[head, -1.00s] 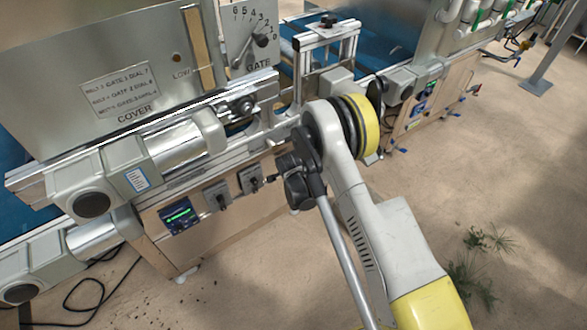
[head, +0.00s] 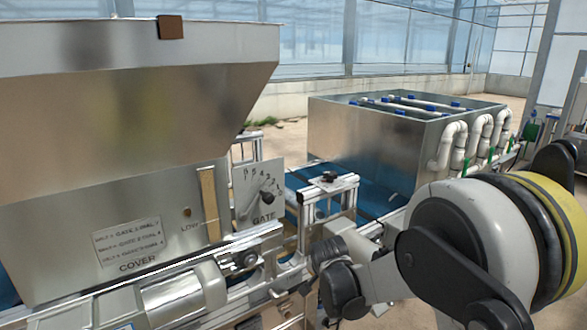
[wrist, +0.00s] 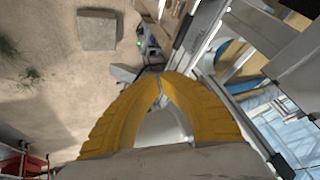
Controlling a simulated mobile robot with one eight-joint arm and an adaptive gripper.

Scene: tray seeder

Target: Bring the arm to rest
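My gripper (wrist: 160,80) shows in the wrist view as two yellow fingers that meet at their tips. No object shows held at the tips. A pale shape shows in the gap behind the tips, and I cannot tell what it is. In the head view my arm, with its grey joint and yellow band, fills the lower right, in front of the seeder line. The gripper's fingers cannot be made out there.
The seeder's metal hopper (head: 130,120) stands at left, with the gate dial plate (head: 259,193) beside it. A metal box (head: 385,140) with white pipes stands over the blue belt (head: 372,198). The wrist view shows open floor (wrist: 60,100) and a grey block (wrist: 97,30).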

